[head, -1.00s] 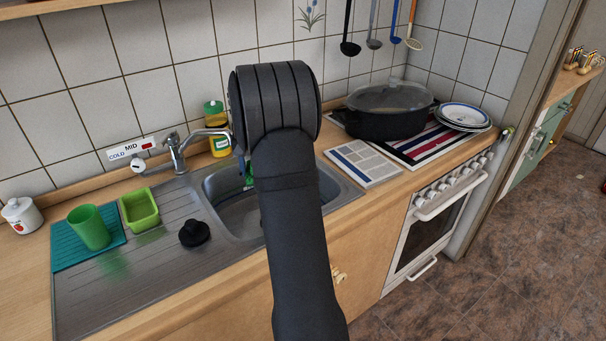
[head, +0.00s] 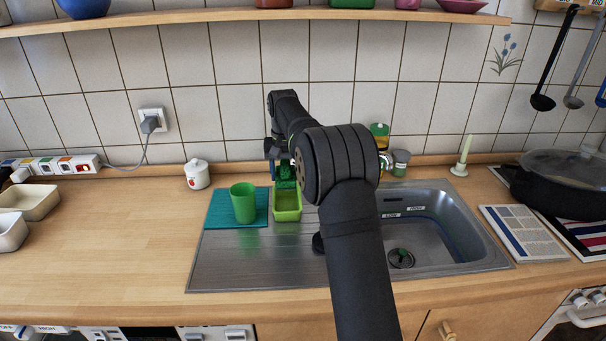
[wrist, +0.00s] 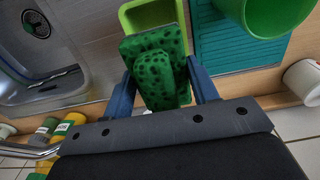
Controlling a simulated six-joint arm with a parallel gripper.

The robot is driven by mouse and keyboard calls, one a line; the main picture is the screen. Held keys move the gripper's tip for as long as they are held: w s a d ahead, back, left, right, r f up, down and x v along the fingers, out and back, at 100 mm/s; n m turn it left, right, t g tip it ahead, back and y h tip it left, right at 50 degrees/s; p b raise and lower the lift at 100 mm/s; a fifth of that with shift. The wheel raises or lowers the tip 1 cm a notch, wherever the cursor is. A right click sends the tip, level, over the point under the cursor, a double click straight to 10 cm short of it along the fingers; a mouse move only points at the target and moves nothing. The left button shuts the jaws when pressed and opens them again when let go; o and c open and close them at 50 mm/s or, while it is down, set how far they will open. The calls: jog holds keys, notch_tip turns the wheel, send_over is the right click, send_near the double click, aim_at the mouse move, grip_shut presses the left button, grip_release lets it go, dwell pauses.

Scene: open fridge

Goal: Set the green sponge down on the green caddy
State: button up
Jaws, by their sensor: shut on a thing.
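The green sponge (wrist: 158,65), dark green with black spots, is between the two blue fingers of my gripper (wrist: 163,88) in the wrist view. My gripper is shut on it. In the head view the sponge (head: 286,172) shows just above the back of the caddy, partly hidden by my arm. The green caddy (head: 287,214) is a light green open box on the drainboard; its rim also shows in the wrist view (wrist: 128,18), beyond the sponge and partly covered by it. I cannot tell whether the sponge touches the caddy.
A green cup (head: 243,204) stands on a teal mat (head: 222,212) just left of the caddy. The sink basin (head: 440,240) is to the right. A white lidded jar (head: 197,174) stands behind left. The counter at left is mostly clear.

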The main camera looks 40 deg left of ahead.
jog(key=shift+f, duration=0.1)
dwell(0.3)
jog(key=shift+f, duration=2.6)
jog(key=o, duration=1.1)
jog(key=shift+c, duration=0.2)
jog(key=shift+r, duration=3.5)
jog(key=shift+d, duration=0.1)
